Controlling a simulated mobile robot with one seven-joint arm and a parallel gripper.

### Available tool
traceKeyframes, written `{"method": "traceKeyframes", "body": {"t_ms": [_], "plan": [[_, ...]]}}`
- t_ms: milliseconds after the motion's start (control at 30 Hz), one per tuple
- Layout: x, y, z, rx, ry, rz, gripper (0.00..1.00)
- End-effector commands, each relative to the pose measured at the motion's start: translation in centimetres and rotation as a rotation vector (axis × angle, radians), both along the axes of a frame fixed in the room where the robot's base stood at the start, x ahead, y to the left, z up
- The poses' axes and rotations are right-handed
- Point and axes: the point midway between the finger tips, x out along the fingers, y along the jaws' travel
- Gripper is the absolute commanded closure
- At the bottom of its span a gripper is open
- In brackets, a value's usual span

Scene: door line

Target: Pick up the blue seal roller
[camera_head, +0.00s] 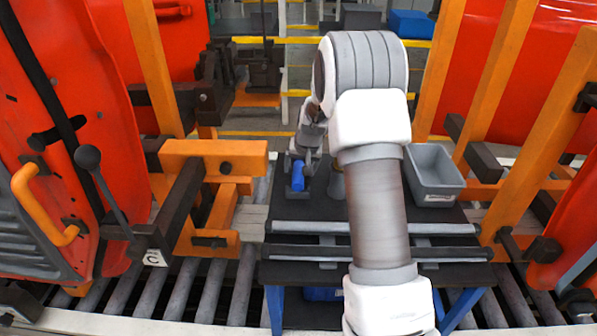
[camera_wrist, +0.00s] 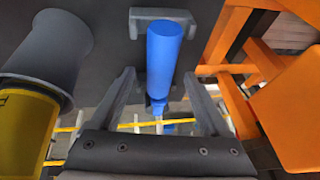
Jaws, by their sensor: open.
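The blue seal roller (camera_head: 298,176) is at the left of the dark work table (camera_head: 280,214), partly below my gripper in the head view. In the wrist view the blue roller (camera_wrist: 163,60) points down the picture between my two fingers, its far end by a grey bracket (camera_wrist: 140,22). My gripper (camera_wrist: 158,76) is open, with one finger on each side of the roller and a visible gap to both. My gripper (camera_head: 311,150) is small in the head view. I cannot tell whether the fingers are down at the roller's height.
A dark grey cylinder (camera_wrist: 48,45) with a yellow part (camera_wrist: 25,125) stands close left in the wrist view. A grey bin (camera_head: 433,178) is on the table's right. Two grey rails (camera_head: 300,227) cross the table front. Orange frames (camera_head: 213,160) and red doors (camera_head: 60,150) flank it.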

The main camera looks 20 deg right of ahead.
Motion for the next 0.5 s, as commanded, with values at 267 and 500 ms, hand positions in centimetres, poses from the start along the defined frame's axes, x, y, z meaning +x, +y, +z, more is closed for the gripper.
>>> {"method": "traceKeyframes", "body": {"t_ms": [267,500], "plan": [[0.8,0.0,-1.7,0.000,-0.001,0.000,0.20],[0.8,0.0,-1.7,0.000,-0.001,0.000,0.20]]}}
